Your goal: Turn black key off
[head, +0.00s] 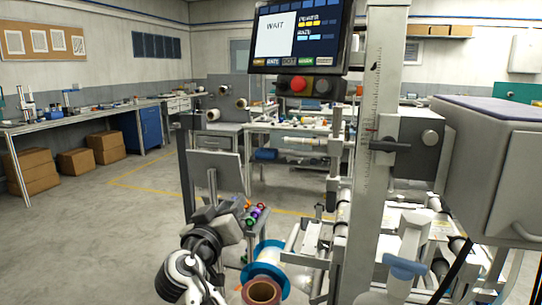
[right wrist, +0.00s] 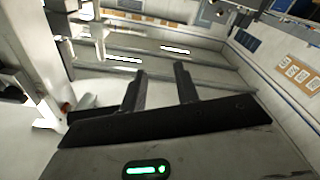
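Under a tilted monitor (head: 301,37), a small control box carries a red button (head: 298,84). Beside it on the right is a round black control (head: 323,88), which looks like the black key. Its turn position is too small to read. My left gripper is not in view.
A tall metal post (head: 376,130) with a black lever (head: 385,146) stands right of the control box. A large grey box (head: 488,165) fills the right. A blue-flanged reel (head: 266,262) sits low in front. The floor (head: 90,235) at left is clear.

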